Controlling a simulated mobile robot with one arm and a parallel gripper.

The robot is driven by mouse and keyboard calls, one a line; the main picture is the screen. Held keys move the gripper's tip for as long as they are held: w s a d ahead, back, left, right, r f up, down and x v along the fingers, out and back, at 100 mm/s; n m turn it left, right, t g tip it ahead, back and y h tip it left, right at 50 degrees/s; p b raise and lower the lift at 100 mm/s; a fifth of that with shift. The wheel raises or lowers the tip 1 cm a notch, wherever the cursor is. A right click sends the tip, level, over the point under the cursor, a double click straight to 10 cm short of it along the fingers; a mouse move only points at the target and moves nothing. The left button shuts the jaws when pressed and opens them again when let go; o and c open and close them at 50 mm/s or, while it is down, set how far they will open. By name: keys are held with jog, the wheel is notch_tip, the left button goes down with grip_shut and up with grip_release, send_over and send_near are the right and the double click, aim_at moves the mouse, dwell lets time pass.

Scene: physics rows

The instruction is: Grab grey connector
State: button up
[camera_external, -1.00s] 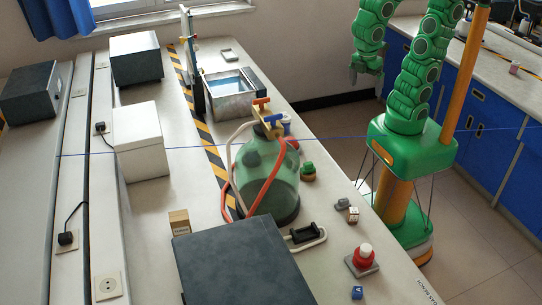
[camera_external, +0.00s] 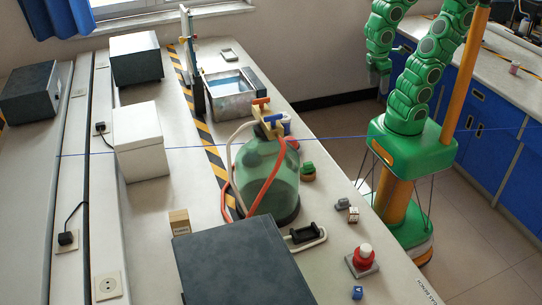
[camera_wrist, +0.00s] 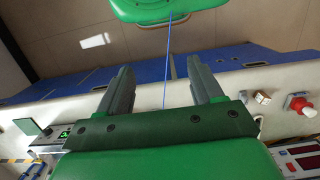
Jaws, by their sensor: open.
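A small grey piece (camera_external: 342,204), which looks like the grey connector, lies on the bench near its right edge, beside a small white die-like cube (camera_external: 353,214). My gripper (camera_external: 378,84) hangs above the floor off the bench's right side, well apart from the grey piece. In the wrist view my gripper (camera_wrist: 160,80) shows two spread fingers with nothing between them. A small pale object (camera_wrist: 262,97) sits on the bench edge right of the fingers there; I cannot tell if it is the connector or the cube.
A red knob on a grey base (camera_external: 363,260), a blue cube (camera_external: 357,292), a black-and-white clamp (camera_external: 306,236) and a green knob (camera_external: 308,172) stand around the grey piece. A large green bottle with hoses (camera_external: 268,180) rises to the left. A dark box (camera_external: 240,262) fills the front.

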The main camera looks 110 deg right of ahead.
jog(key=w+a+f+m+g+y, duration=0.1)
jog(key=w+a+f+m+y, duration=0.25)
jog(key=w+a, duration=0.4)
jog(key=w+a+f+m+g+y, duration=0.1)
jog(key=w+a+f+m+y, duration=0.1)
jog(key=w+a+f+y, duration=0.55)
jog(key=m+t+y, duration=0.2)
jog(key=m+t, duration=0.2)
jog(key=m, duration=0.8)
send_near(345, 200)
jog(key=shift+s+a+f, duration=0.1)
jog(key=shift+a+f, duration=0.05)
jog(key=shift+a, duration=0.35)
jog(key=shift+s+a+f, duration=0.1)
jog(key=shift+s+a, duration=0.05)
jog(key=shift+a, duration=0.35)
jog(key=shift+w+f+m, duration=0.15)
jog(key=shift+f+m, duration=0.1)
jog(key=shift+f, duration=0.15)
jog(key=shift+y, duration=0.3)
jog(key=shift+x, duration=3.85)
jog(key=shift+w+d+f, duration=0.1)
jog(key=shift+f, duration=0.05)
jog(key=shift+c, duration=0.3)
